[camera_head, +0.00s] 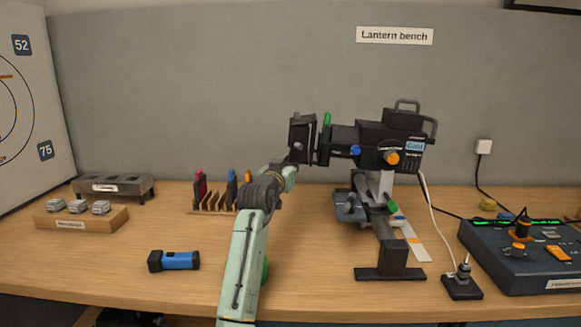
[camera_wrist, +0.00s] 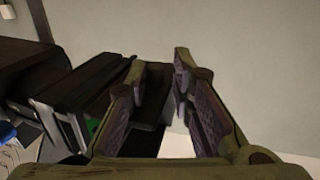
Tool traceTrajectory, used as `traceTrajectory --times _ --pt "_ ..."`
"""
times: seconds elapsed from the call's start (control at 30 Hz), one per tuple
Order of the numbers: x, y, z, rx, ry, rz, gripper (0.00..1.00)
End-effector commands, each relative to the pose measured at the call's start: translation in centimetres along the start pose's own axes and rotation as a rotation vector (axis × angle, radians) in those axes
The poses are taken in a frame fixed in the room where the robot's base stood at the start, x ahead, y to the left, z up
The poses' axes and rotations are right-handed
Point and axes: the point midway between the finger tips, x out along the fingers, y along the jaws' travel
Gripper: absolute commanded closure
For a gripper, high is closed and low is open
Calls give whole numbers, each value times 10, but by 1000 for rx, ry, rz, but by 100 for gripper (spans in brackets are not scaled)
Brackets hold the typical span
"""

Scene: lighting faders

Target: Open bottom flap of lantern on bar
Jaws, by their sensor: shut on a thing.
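The black lantern (camera_head: 392,140) sits on a stand at the right of centre in the head view, its front end pointing left. Dark flaps (camera_head: 302,132) stand at that front end. My gripper (camera_wrist: 162,68) reaches up to the lower part of these flaps; in the head view my wrist hides its fingertips. In the wrist view a dark flap (camera_wrist: 152,98) lies between the two fingers, and the gripper is shut on it. The lantern's dark body (camera_wrist: 75,95) fills the left of that view. I cannot tell the flap's exact angle.
The lantern's stand foot (camera_head: 390,272) is on the wooden bench. A blue torch (camera_head: 178,261) lies at the front left. A rack of coloured pieces (camera_head: 212,202) is behind my arm. A fader desk (camera_head: 525,255) and cables are at the right.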

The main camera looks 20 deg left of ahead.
Motion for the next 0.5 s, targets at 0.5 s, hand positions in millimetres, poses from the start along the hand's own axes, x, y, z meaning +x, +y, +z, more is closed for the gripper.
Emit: traceTrajectory --times 0.5 --pt "1 6 -14 314 -86 12 100"
